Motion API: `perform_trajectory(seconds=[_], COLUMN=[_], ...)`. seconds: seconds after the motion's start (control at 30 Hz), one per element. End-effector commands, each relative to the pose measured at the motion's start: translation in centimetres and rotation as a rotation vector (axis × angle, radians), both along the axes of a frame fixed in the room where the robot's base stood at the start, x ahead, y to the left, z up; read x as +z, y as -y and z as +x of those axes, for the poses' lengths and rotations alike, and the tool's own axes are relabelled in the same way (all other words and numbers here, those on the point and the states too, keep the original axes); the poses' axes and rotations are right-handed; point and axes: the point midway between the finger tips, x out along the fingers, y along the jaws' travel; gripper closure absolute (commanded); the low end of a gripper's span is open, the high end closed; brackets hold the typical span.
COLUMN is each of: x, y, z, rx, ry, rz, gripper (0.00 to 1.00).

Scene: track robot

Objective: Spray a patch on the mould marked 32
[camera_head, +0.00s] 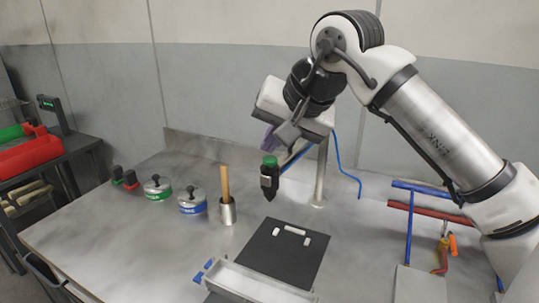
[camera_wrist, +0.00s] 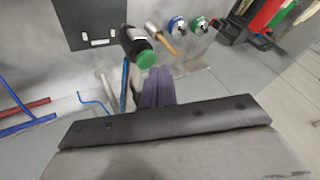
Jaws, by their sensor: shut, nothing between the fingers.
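My gripper (camera_head: 268,142) has purple fingers and is shut and empty. It points down just above the green top of a black, pointed spray tool (camera_head: 269,180), which hangs upright, tip down, beside a metal post. In the wrist view the fingers (camera_wrist: 157,88) are close together, and the spray tool's green cap (camera_wrist: 146,59) lies just beyond them. I cannot tell whether they touch. A black board (camera_head: 268,255) with several small white pieces lies in front of the tool. I can read no number 32 on anything.
A pale tray with blue clamps (camera_head: 258,284) lies at the front edge. A wooden-handled tool in a metal cup (camera_head: 227,212), blue (camera_head: 192,206) and green (camera_head: 157,193) tins stand left. Blue and red bars (camera_head: 424,212) stand right. A blue hose (camera_head: 345,172) loops behind.

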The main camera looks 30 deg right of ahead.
Motion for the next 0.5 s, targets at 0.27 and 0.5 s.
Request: perform_trajectory(seconds=[0.27,0.5], x=[1.7,4.1], y=[0.0,0.0], z=[0.0,0.0], rx=[0.001,0.002], ry=[0.002,0.001], rz=[0.0,-0.001], gripper=[1.0,1.0])
